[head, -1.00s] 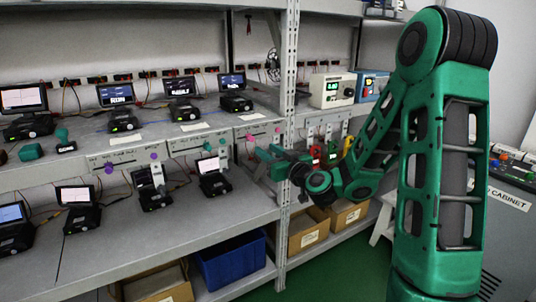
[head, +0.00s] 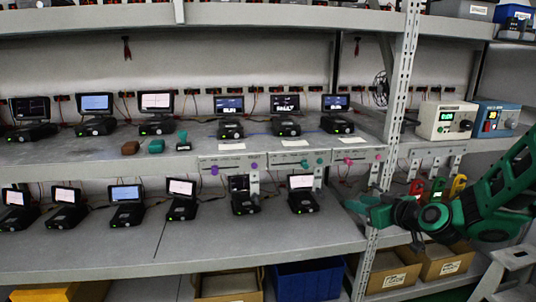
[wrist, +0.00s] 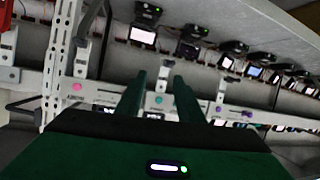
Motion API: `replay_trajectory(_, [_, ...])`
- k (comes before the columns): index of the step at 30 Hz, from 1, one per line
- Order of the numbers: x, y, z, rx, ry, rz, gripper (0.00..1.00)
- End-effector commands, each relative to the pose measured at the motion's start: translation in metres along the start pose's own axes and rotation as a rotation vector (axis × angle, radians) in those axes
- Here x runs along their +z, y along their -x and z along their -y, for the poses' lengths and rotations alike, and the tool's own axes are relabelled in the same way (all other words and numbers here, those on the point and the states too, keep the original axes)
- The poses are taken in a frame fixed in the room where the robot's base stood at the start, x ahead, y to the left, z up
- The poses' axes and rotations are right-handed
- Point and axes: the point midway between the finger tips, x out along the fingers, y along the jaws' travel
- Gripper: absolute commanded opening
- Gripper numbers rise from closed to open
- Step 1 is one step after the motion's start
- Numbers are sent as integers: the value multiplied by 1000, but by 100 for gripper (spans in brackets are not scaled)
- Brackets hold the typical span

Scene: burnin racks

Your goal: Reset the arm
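My gripper (head: 353,202) is at the end of my green arm (head: 495,200), in front of the rack's upright post on the right of the head view. It points left, towards the lower shelf. In the wrist view, the two green fingers of my gripper (wrist: 158,85) stand apart with nothing between them. The arm reaches in from the right edge of the head view and is bent at the wrist.
Close by is the metal upright post (head: 395,110). Devices with small screens line the upper shelf (head: 60,150) and lower shelf (head: 120,245). A blue bin (head: 305,280) and cardboard boxes (head: 445,262) sit below. A white stool (head: 512,258) stands at the lower right.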

Motion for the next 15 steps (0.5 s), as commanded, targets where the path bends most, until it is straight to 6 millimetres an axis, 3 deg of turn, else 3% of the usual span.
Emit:
replay_trajectory(8, [73,79,-6,34,-62,442,34])
replay_trajectory(15, [123,192,-20,201,-292,785,34])
